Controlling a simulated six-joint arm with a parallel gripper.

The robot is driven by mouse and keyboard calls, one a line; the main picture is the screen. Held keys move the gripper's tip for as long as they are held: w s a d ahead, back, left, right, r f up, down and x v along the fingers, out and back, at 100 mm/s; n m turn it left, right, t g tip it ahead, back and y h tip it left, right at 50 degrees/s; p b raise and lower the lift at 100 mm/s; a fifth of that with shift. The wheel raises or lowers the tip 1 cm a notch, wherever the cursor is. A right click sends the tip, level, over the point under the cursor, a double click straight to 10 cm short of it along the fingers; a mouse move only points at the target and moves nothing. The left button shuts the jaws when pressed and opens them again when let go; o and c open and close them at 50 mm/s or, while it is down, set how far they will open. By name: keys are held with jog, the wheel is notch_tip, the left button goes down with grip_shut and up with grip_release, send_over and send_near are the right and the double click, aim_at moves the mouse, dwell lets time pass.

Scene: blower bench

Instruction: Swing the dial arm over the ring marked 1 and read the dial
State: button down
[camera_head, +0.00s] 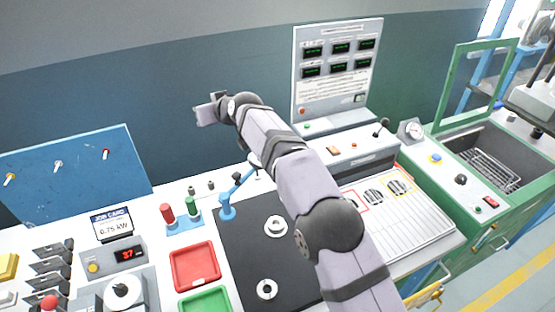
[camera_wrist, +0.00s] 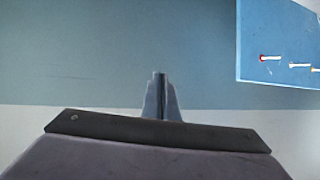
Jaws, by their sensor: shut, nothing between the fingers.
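A blue jointed dial arm (camera_head: 235,190) stands at the back left of a black mat (camera_head: 237,250). Its upper end reaches right, close to my arm, and its dial face cannot be made out. Two pale rings lie on the mat: a far ring (camera_head: 276,226) and a near ring (camera_head: 267,289). No number can be read on either. My gripper (camera_head: 208,108) is raised in front of the wall, well above the dial arm and apart from it. In the wrist view my gripper (camera_wrist: 160,75) is shut and empty, facing bare wall.
Red tray (camera_head: 195,267) and green tray (camera_head: 205,303) lie left of the mat. Red and green cylinders (camera_head: 179,210) stand behind them. A job card (camera_head: 111,224) reads 0.75 kW. A blue board (camera_head: 75,175) with pegs also shows in the wrist view (camera_wrist: 280,45). Space around my gripper is clear.

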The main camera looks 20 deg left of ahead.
jog(key=s+d+f+m+g+h+p, duration=0.15)
jog(key=d+h, duration=0.25)
jog(key=d, duration=0.7)
jog(key=w+d+f+m+g+h+p, duration=0.15)
jog(key=d+h, duration=0.25)
jog(key=d, duration=0.6)
notch_tip(320, 180, down, 11)
jog(key=s+p, duration=0.1)
jog(key=p, duration=0.5)
jog(key=shift+d, duration=0.15)
jog(key=shift+r, duration=0.1)
dwell(0.6)
